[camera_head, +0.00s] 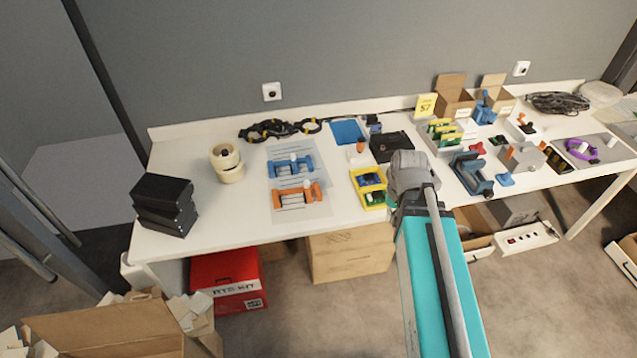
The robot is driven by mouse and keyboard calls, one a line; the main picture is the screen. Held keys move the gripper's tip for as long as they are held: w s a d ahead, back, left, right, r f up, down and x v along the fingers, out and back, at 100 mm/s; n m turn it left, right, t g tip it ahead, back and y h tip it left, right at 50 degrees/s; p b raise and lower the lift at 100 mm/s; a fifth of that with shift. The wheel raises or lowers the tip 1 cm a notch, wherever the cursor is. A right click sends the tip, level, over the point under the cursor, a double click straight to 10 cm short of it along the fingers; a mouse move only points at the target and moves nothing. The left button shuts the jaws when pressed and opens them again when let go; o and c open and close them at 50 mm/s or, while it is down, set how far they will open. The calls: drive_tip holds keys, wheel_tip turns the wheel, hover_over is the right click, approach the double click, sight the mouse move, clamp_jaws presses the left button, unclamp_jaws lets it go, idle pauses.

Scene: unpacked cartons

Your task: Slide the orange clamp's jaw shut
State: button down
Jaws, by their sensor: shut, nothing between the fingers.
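The orange clamp (302,203) lies on a printed sheet (284,214) near the front of the table, left of my arm. Upright orange parts stand at its two ends, with pale bars between them. A small white part shows near its right half; the exact jaw gap is too small to tell. A similar blue clamp (279,169) lies just behind it on another sheet. My arm reaches up from the bottom right to a grey joint over the table, right of the orange clamp and apart from it.
A yellow bin (370,202) stands right of the orange clamp. Tape rolls (227,170) and black boxes (165,205) stand to the left. Black cables (270,131) and a blue mat (347,132) lie behind. The white table (235,215) is bare in front and left of the sheets.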

drive_tip(key=w+a+f+m+y+b, duration=0.2)
drive_tip(key=w+a+m+b, duration=0.15)
drive_tip(key=w, duration=0.25)
drive_tip(key=w+a+f+m+y+b, duration=0.2)
drive_tip(key=w+f+m, duration=0.1)
drive_tip(key=w+m, duration=0.25)
drive_tip(key=m+y+b, duration=0.4)
drive_tip(key=m+b, duration=0.1)
drive_tip(key=m, duration=0.3)
approach(316, 187)
drive_tip(key=d+r, duration=0.2)
drive_tip(key=d, duration=0.2)
drive_tip(key=shift+w+d+r, duration=0.2)
drive_tip(key=shift+w+r, duration=0.05)
drive_tip(key=shift+r, duration=0.05)
drive_tip(key=shift+a+f, duration=0.1)
drive_tip(key=shift+f, duration=0.05)
drive_tip(key=b+x, duration=0.7)
drive_tip(key=x, duration=0.3)
drive_tip(key=shift+s+a+b, duration=0.1)
drive_tip(key=shift+a+b, duration=0.05)
drive_tip(key=shift+b, duration=0.2)
drive_tip(key=shift+a+r, duration=0.25)
drive_tip(key=shift+a, duration=1.6)
